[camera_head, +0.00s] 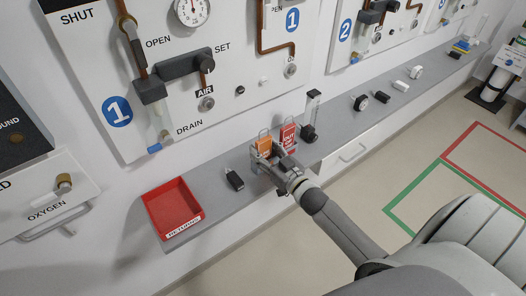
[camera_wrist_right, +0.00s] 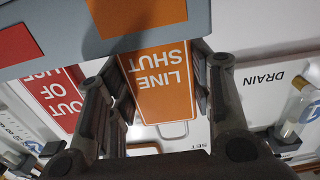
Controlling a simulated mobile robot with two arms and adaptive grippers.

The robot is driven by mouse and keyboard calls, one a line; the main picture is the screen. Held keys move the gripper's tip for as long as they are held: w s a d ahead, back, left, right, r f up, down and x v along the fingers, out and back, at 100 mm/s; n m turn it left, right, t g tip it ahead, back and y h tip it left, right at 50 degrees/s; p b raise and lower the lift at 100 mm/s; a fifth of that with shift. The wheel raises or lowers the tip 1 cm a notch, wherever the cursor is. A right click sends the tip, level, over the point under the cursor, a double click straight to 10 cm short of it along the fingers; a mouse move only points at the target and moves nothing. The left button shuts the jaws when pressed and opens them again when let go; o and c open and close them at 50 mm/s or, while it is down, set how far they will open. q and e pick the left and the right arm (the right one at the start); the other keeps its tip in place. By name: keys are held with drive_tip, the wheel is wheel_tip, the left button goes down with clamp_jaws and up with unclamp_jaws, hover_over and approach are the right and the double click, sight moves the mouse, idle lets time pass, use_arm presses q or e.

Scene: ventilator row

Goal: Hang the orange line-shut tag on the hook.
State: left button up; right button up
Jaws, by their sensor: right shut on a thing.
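The orange line-shut tag (camera_head: 264,146) is upright at the shelf, with a wire loop on top. In the right wrist view the tag (camera_wrist_right: 165,90) shows upside down, reading LINE SHUT, between my two fingers. My right gripper (camera_head: 271,160) is shut on the tag; in the wrist view its fingers (camera_wrist_right: 165,78) stand at either side of it. The tag is close to the shelf; I cannot tell whether it touches. I cannot clearly make out the hook on the wall panel. My left gripper is not in view.
A red OUT OF USE tag (camera_head: 288,136) stands close beside the orange one. A red RETURNS tray (camera_head: 172,207) and a small black item (camera_head: 234,180) are left on the grey shelf (camera_head: 211,187). The panel's valve pipework (camera_head: 180,66) juts out above.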

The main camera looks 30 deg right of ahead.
sight(265, 140)
drive_tip(key=shift+r+p, duration=2.6)
drive_tip(key=shift+r, duration=0.05)
drive_tip(key=shift+s, duration=0.15)
drive_tip(key=s+p, duration=0.1)
drive_tip(key=s, duration=0.1)
drive_tip(key=s+p, duration=0.1)
drive_tip(key=s, duration=0.1)
drive_tip(key=s+p, duration=0.1)
drive_tip(key=s, duration=0.2)
drive_tip(key=shift+s+d, duration=0.1)
drive_tip(key=shift+d, duration=0.2)
drive_tip(key=shift+s+d+f, duration=0.1)
drive_tip(key=shift+s+f, duration=0.25)
drive_tip(key=shift+s, duration=0.5)
drive_tip(key=shift+s+d+f, duration=0.1)
drive_tip(key=shift+s+f, duration=0.2)
drive_tip(key=shift+s, duration=0.5)
drive_tip(key=shift+s+f, duration=0.35)
drive_tip(key=shift+s, duration=0.5)
